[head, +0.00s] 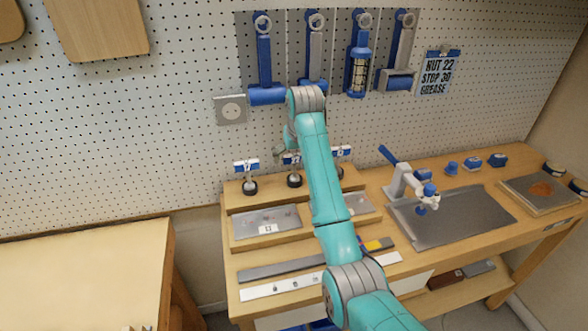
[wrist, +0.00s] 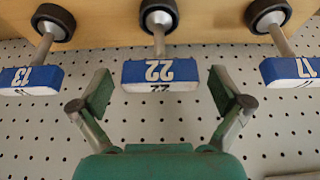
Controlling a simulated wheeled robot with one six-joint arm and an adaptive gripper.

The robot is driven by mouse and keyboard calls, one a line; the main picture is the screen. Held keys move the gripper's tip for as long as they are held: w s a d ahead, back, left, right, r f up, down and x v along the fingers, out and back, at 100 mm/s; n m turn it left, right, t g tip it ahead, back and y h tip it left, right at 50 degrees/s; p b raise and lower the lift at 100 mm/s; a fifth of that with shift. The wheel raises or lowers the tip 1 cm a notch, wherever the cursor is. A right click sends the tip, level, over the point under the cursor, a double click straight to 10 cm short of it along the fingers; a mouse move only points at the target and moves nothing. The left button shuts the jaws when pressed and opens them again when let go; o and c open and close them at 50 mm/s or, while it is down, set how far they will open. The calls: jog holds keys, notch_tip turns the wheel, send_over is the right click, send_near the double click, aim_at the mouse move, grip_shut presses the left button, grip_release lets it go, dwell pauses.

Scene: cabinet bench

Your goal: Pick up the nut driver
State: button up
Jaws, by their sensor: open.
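Three nut drivers with blue-and-white numbered handles stand in a row on a wooden rack. In the wrist view, upside down, the nut driver marked 22 (wrist: 150,73) is in the middle, 13 (wrist: 31,79) at left and 17 (wrist: 289,72) at right. The head view shows the 22 nut driver (head: 291,159) partly covered by my arm. My gripper (wrist: 159,90) is open and empty. Its fingertips appear on either side of the 22 handle, with a gap on both sides; the depth between them is unclear. The head view mostly hides the gripper.
A card (head: 438,73) on the pegboard reads "NUT 22 STOP 30 GREASE". Blue-handled tools (head: 265,60) hang above the rack. Shallow metal trays (head: 262,221) lie in front of it. A white-and-blue fixture (head: 403,183) stands right, by a grey mat (head: 465,222).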

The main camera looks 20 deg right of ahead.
jog(key=c, duration=1.3)
jog(key=shift+r, duration=0.1)
